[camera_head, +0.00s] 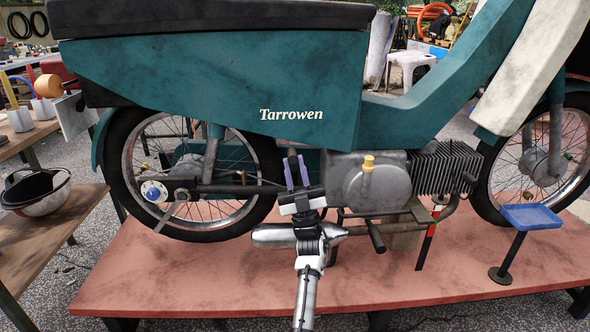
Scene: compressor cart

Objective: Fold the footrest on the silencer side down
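The silencer (272,236) is a shiny metal canister low on the near side of the teal moped (215,85), below the swingarm. My gripper (297,172) points up and away in front of the moped, above the silencer. Its two purple fingers stand apart, with a narrow dark upright shape between them. I cannot tell whether this shape is a folded footrest or part of the frame, or whether the fingers touch it. A black peg (376,238) sticks out and down below the engine, right of my gripper. My wrist and forearm hide part of the silencer.
The moped stands on a reddish platform (200,285). A blue-topped stand (531,217) is at the right and a red-and-black post (427,245) stands below the engine. A wooden bench with a bowl-shaped helmet (40,195) is at the left. The platform's front left is clear.

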